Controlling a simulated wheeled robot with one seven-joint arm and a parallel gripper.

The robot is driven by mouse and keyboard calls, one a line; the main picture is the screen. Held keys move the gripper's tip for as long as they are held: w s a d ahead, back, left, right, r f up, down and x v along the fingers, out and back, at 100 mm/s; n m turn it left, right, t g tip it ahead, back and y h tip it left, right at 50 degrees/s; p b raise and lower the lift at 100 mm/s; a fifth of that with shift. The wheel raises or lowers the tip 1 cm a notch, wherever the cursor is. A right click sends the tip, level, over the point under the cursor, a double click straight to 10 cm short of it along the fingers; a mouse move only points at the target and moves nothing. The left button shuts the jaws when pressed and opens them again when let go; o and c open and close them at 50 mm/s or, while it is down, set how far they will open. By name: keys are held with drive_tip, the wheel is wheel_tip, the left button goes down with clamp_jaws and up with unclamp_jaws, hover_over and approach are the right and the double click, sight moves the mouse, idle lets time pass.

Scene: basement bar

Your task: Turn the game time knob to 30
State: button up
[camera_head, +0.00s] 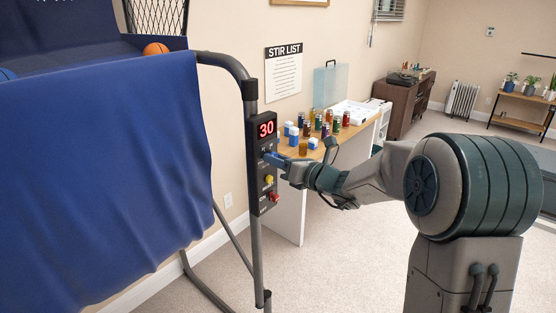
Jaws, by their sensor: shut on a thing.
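The control box (257,203) is a dark upright panel fixed to the metal post of a basketball arcade game. Its display (265,129) reads 30 in red digits. A yellow knob (269,180) and a red knob (275,197) sit low on the panel. My gripper (275,160) is at the panel, just below the display and above the yellow knob. It is shut on the game time knob, which its fingers hide. The knob's own pointer cannot be seen.
A blue cloth (105,165) hangs from the game frame on the left, with an orange ball (155,49) above it. A wooden table (290,183) behind the panel holds several cans and small boxes. Open carpet (345,255) lies to the right of the post.

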drive_tip(key=o, duration=1)
drive_tip(key=shift+d, duration=0.1)
drive_tip(key=b+v, duration=0.3)
drive_tip(key=v, duration=1)
drive_tip(key=shift+s+d, duration=0.2)
drive_tip(key=shift+s, duration=0.05)
